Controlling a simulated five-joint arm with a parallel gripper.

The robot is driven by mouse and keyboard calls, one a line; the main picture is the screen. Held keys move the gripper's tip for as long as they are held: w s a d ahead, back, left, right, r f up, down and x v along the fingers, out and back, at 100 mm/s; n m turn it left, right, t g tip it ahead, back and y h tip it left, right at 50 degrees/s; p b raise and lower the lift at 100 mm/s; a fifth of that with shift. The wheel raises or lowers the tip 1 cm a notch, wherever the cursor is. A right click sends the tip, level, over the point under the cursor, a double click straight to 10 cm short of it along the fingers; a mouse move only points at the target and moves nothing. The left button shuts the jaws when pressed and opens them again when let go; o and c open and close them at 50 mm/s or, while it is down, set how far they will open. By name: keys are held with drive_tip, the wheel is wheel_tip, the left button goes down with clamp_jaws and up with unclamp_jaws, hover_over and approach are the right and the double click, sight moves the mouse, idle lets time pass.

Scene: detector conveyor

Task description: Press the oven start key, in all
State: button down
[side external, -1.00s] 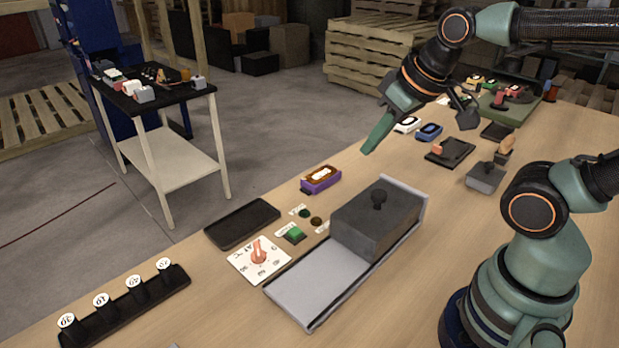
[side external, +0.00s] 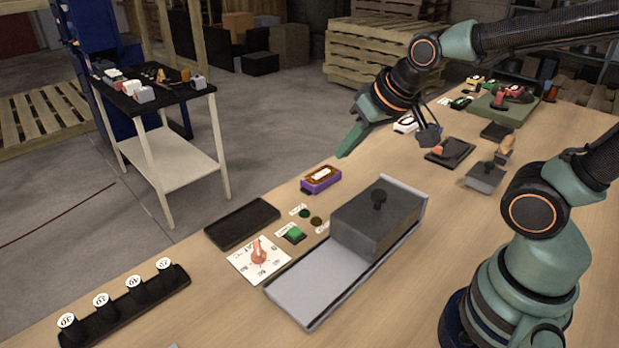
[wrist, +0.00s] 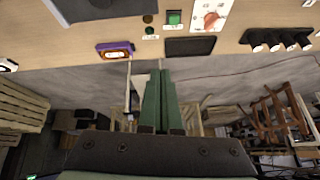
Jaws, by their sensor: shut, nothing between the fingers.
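The green square key (side external: 293,234) sits on the table between the dial card and the grey oven block; a small label lies beside it. It also shows in the wrist view (wrist: 174,18), near the top. My gripper (side external: 343,154) is shut and empty, in the air above the table's far edge, up and to the right of the key. In the wrist view its closed green fingers (wrist: 160,70) point toward the table edge. The dark grey block with a knob (side external: 376,222) stands on a pale tray (side external: 318,287).
A white dial card with an orange knob (side external: 259,257) lies left of the key. A black tray (side external: 242,223) and a purple-framed device (side external: 320,179) lie behind it. A dark round green light (side external: 304,213) and a brown one (side external: 316,221) are close by. A black rack (side external: 122,307) holds several numbered pegs.

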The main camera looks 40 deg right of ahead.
sight(298, 234)
drive_tip(key=w+a+f+m+t, duration=0.1)
drive_tip(key=w+a+f+m, duration=0.1)
drive_tip(key=w+f+m, duration=0.1)
drive_tip(key=w+a+f+m+t+y, duration=0.1)
drive_tip(key=w+a+f+m, duration=0.1)
drive_tip(key=w+f, duration=0.3)
drive_tip(key=shift+w+a+f+m+t, duration=0.2)
drive_tip(key=shift+a+f+m+t, duration=0.25)
drive_tip(key=shift+f, duration=0.85)
drive_tip(key=shift+d, duration=0.1)
drive_tip(key=shift+f, duration=0.1)
drive_tip(key=shift+f, duration=4.3)
drive_tip(key=shift+f, duration=0.2)
drive_tip(key=shift+f, duration=0.25)
